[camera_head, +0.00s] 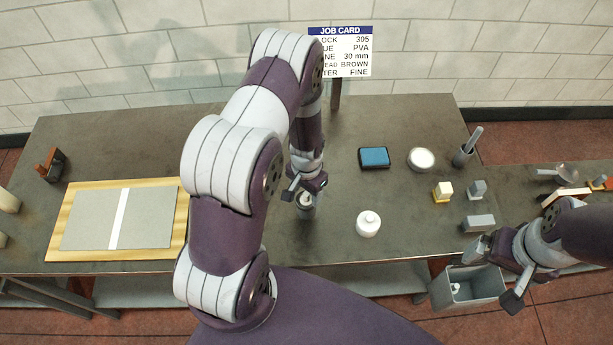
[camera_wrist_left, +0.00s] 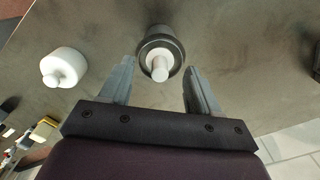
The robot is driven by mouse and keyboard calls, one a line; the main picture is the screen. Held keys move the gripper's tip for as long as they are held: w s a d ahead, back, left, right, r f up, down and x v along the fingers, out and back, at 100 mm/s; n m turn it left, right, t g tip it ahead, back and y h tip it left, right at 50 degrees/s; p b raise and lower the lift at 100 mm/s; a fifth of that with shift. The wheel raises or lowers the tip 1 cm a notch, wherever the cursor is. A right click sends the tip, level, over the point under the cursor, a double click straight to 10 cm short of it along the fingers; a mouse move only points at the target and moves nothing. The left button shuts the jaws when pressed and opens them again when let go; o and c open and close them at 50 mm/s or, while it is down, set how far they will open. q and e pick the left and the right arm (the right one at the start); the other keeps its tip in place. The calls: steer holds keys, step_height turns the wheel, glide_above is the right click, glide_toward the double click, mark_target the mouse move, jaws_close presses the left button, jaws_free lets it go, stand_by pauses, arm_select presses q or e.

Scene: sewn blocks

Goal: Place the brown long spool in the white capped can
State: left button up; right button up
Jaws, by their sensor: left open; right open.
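My left gripper (camera_head: 306,187) is open and points down over a dark grey round pot (camera_wrist_left: 174,44) with a white peg-like top (camera_wrist_left: 160,70). In the left wrist view the pot is just beyond and between the open fingertips, not gripped. A white lidded pot with a knob (camera_head: 368,225) stands to its right; it also shows in the left wrist view (camera_wrist_left: 64,68). I cannot tell which of these is the white capped can. I cannot clearly identify a brown long spool. My right gripper (camera_head: 495,268) is open and empty above the grey bin.
The grey bin (camera_head: 484,293) at the table's front right holds a small white thing. A board with grey covers (camera_head: 85,220) lies left. A blue pad (camera_head: 374,158), white round dish (camera_head: 421,158) and small blocks (camera_head: 479,222) lie right. A brown-red item (camera_head: 49,162) stands far left.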

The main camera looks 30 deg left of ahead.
arm_select(q)
step_height(320, 180, up, 13)
steer(key=b, duration=0.3)
steer(key=s+d+r+n, duration=0.1)
steer(key=s+d+r, duration=0.1)
steer(key=s+r, duration=0.1)
steer(key=s+d+r+n+t, duration=0.1)
steer(key=s+d+r, duration=0.2)
steer(key=s, duration=0.3)
steer(key=shift+s+d+r, duration=0.15)
steer(key=shift+r, duration=0.05)
